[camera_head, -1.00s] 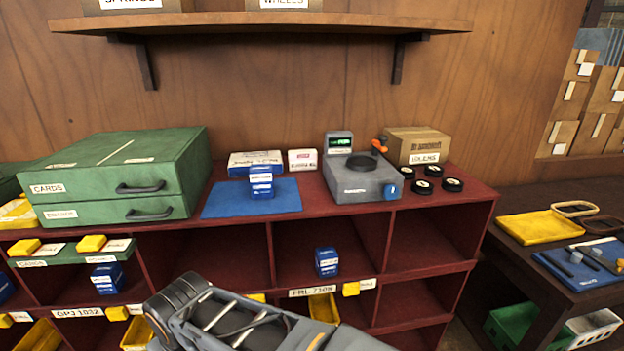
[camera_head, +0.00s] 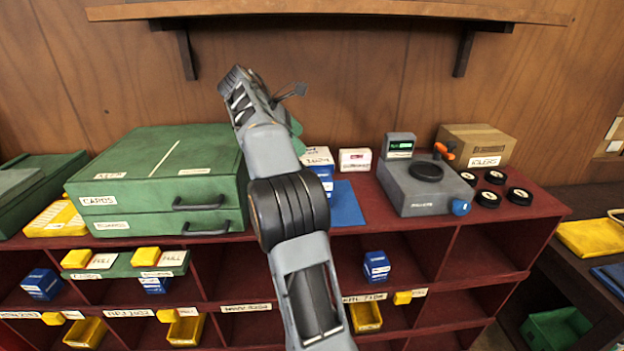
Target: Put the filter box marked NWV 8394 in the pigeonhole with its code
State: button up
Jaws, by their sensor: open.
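A blue box (camera_head: 324,178) stands on the blue mat (camera_head: 346,206) on top of the red shelf unit, partly hidden by my arm; I cannot read its code. The pigeonhole label (camera_head: 246,307) below is blurred and may read NWV 8394; the compartment above it (camera_head: 235,272) is partly hidden by my arm, and the part I see is empty. My arm rises across the middle, in front of the mat. A green piece beside the wrist may be part of my gripper (camera_head: 297,130). The fingertips are hidden, and I see nothing held.
A green drawer cabinet (camera_head: 160,180) stands left. A grey scale (camera_head: 425,187), small white box (camera_head: 355,161), cardboard box (camera_head: 476,146) and several black wheels (camera_head: 495,177) stand right. Another blue box (camera_head: 376,266) sits in a pigeonhole right of my arm. A wall shelf (camera_head: 330,10) overhangs above.

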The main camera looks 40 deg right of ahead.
jog(key=shift+g, duration=0.4)
jog(key=shift+s+d+f+b, duration=0.5)
jog(key=shift+d+f, duration=0.5)
jog(key=shift+f, duration=1.05)
jog(key=shift+s+d+f+b, duration=0.5)
jog(key=shift+d+f, duration=0.45)
jog(key=shift+f, duration=1.15)
jog(key=shift+s+d+f+b, duration=0.5)
jog(key=shift+d+f, duration=0.5)
jog(key=shift+f, duration=1.05)
jog(key=c, duration=1.1)
jog(key=shift+c, duration=0.7)
jog(key=shift+r, duration=0.15)
